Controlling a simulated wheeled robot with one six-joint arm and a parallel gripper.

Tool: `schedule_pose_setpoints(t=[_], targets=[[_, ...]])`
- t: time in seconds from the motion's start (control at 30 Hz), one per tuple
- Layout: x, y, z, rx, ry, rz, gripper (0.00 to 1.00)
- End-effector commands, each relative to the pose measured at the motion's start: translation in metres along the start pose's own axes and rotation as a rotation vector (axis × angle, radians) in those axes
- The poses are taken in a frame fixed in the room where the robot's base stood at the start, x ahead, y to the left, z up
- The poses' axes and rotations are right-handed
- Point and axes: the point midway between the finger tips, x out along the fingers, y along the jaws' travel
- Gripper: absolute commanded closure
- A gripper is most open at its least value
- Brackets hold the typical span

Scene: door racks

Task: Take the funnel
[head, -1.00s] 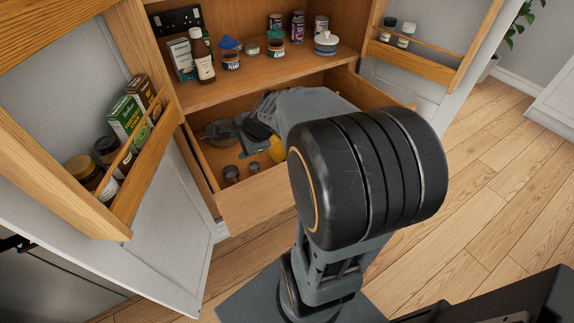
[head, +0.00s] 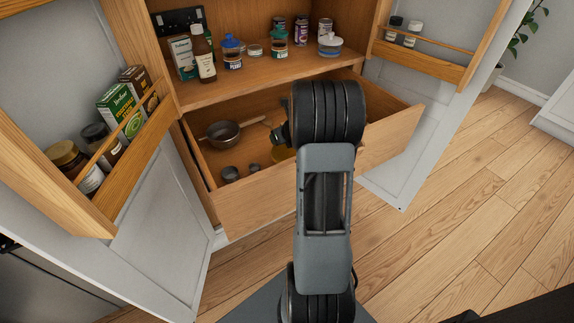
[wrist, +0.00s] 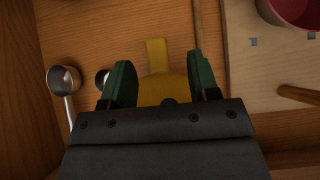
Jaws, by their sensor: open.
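The yellow funnel (wrist: 162,90) lies in the open drawer (head: 262,203), seen in the wrist view with a flat tab pointing up the picture. Its lower part is hidden behind my gripper's body. My gripper (wrist: 160,58) is open, with one green finger on each side of the funnel. Nothing is clearly clamped, and I cannot tell whether the fingers touch it.
In the wrist view a measuring spoon (wrist: 64,80) is left of the gripper, a pale board (wrist: 250,65) and a reddish bowl-like thing (wrist: 292,8) right. Jars stand on the shelf above (head: 270,80).

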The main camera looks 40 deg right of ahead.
Motion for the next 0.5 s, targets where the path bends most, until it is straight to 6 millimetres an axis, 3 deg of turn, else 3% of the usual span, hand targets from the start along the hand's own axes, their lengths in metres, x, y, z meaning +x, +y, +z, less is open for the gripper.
schedule_pose_setpoints(t=[0.5], targets=[[0.051, 0.004, -0.002, -0.002, 0.000, 0.000, 0.45]])
